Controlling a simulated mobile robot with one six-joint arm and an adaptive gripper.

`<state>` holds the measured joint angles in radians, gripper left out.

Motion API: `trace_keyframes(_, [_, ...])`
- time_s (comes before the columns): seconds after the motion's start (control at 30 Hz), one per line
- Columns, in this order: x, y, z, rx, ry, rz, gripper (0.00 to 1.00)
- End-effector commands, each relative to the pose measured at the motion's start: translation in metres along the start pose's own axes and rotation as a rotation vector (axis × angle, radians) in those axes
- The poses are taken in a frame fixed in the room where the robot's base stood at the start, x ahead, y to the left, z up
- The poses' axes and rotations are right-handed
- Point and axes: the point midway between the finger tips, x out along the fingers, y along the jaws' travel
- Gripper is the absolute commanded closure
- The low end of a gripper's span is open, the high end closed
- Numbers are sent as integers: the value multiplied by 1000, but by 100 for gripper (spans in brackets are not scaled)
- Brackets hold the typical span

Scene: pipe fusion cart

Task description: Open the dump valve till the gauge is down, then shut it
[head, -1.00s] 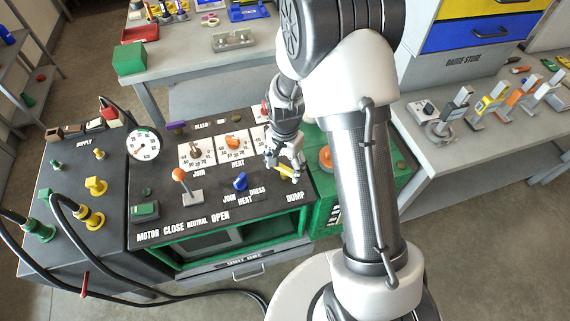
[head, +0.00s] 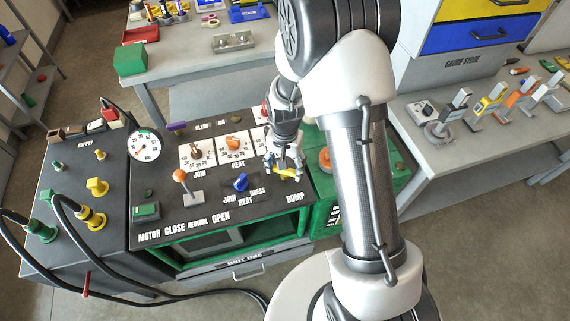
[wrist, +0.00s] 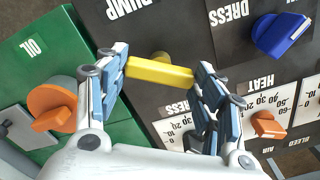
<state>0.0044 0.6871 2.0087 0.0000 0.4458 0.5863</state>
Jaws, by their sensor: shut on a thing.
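The dump valve's yellow bar handle (head: 286,175) is on the black panel, just above the DUMP label. My gripper (head: 284,168) reaches down over it from above. In the wrist view the yellow handle (wrist: 162,73) spans between the two blue-padded fingers of my gripper (wrist: 160,66), which are shut on its ends. The round white gauge (head: 145,145) stands at the panel's left back corner; its needle is too small to read surely.
On the panel are an orange-knobbed lever (head: 180,176), a blue knob (head: 240,182) and dials with orange knobs (head: 233,143). A green oil box with an orange knob (wrist: 52,108) is close beside my gripper. Hoses run at the left.

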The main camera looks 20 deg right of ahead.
Motion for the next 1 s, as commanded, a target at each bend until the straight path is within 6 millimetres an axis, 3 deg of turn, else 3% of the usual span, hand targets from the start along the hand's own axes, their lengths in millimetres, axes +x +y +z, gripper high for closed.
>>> trace_keyframes(0.5, [0, 0, 0, -431, -1, 0, 61])
trace_keyframes(1.0, [0, 0, 0, -602, -1, 0, 61])
